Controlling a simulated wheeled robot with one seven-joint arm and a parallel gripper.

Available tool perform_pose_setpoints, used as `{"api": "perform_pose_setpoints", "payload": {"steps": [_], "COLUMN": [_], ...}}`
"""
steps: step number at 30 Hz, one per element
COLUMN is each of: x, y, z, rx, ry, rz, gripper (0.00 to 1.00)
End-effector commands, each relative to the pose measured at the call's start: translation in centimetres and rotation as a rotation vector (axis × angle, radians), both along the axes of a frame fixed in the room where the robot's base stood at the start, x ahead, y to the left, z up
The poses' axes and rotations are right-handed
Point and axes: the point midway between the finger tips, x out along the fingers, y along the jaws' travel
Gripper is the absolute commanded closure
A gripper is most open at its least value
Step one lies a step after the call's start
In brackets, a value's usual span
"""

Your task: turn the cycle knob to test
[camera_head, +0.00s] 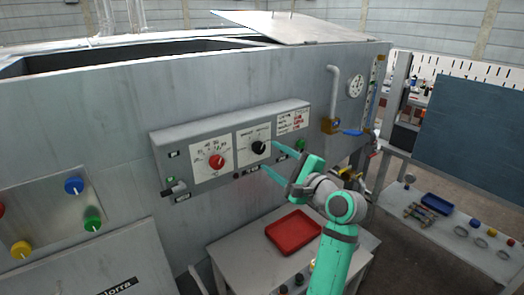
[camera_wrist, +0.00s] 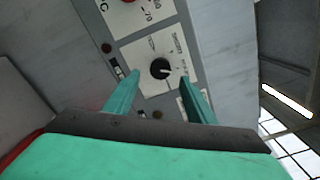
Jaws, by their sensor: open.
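The cycle knob is a black round knob (camera_head: 259,147) with a pale pointer mark, on a white dial plate in the right half of the grey control box (camera_head: 163,143). In the wrist view the black knob (camera_wrist: 160,69) lies ahead, between the lines of the two fingers. The dial's printed words are too small to read surely. My gripper (camera_head: 270,158) is open and empty, its teal fingers pointing at the knob from the right. In the wrist view the fingertips (camera_wrist: 160,82) stand apart on both sides, and I see no contact with the knob.
A red knob (camera_head: 216,161) on a temperature dial sits left of the black knob. A small lever (camera_head: 174,190) sticks out at the box's lower left. A red tray (camera_head: 293,232) lies on the table below. A blue-handled valve (camera_head: 351,132) is at right.

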Motion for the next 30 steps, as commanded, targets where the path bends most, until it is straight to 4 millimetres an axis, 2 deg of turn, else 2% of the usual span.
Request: {"api": "perform_pose_setpoints", "payload": {"steps": [3,9,15,23,28,30], "x": [1.8,3.8,4.6,4.7,4.7,4.7], "y": [1.4,3.1,3.7,3.8,3.7,3.7], "z": [0.1,0.1,0.0,0.0,0.0,0.0], "rx": [0.0,0.0,0.0,0.0,0.0,0.0], "ry": [0.0,-0.002,-0.002,-0.002,-0.002,-0.002], "rz": [0.002,0.004,0.004,0.004,0.004,0.004], "gripper": [0.49,0.49,0.49,0.49,0.9,0.91]}}
